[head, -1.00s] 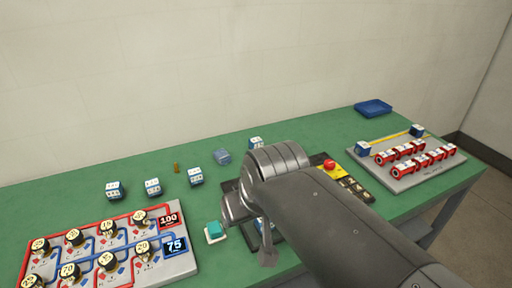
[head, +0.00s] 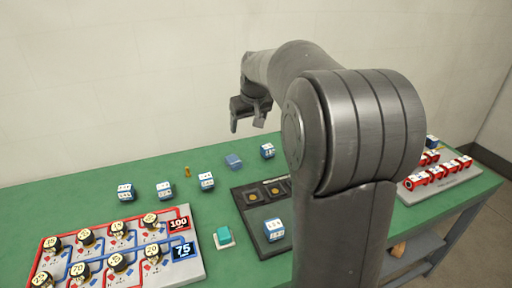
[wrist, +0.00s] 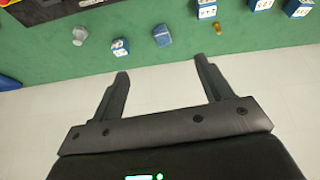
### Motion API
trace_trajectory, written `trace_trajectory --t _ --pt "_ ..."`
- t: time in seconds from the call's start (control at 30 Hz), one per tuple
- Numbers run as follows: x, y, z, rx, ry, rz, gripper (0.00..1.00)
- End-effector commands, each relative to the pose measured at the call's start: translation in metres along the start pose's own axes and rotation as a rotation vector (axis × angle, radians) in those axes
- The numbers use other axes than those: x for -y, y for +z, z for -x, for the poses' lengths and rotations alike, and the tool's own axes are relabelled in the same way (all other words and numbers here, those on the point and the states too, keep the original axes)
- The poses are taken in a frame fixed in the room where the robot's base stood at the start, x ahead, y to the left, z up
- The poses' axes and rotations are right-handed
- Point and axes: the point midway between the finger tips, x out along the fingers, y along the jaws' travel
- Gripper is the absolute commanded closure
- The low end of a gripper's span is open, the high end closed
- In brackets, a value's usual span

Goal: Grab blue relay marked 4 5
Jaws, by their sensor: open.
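Several blue-and-white relays stand on the green table; their markings are too small to read, so I cannot tell which is 4 5. In the head view they are a left one (head: 125,192), a second (head: 165,190), a third (head: 206,181), a back one (head: 267,151) and one on the black panel (head: 274,230). A plain-looking blue block (head: 233,161) lies between the third and back ones. My gripper (head: 247,122) is open and empty, raised above the table's back edge. In the wrist view the block (wrist: 162,35) and back relay (wrist: 120,47) show beyond the open fingers (wrist: 161,70).
A board with red parts (head: 445,178) is at right. My arm hides much of the table's right side.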

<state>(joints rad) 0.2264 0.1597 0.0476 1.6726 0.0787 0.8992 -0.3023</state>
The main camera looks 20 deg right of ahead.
Motion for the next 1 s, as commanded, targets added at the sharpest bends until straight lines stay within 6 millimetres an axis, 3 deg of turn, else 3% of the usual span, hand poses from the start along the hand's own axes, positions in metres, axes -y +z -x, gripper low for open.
trace_trajectory --t 0.1,0.3,0.5,0.7,0.83,1.0 --pt "-0.024 -0.025 -0.036 0.011 -0.007 0.003 0.28" --pt "-0.065 -0.058 -0.096 0.018 -0.018 0.01 0.28" --pt "-0.108 -0.077 -0.162 0.023 -0.031 0.014 0.28" --pt "-0.147 -0.083 -0.224 0.024 -0.042 0.014 0.28" --pt "-0.161 -0.083 -0.249 0.023 -0.047 0.014 0.28" --pt "-0.169 -0.082 -0.265 0.023 -0.049 0.016 0.28"
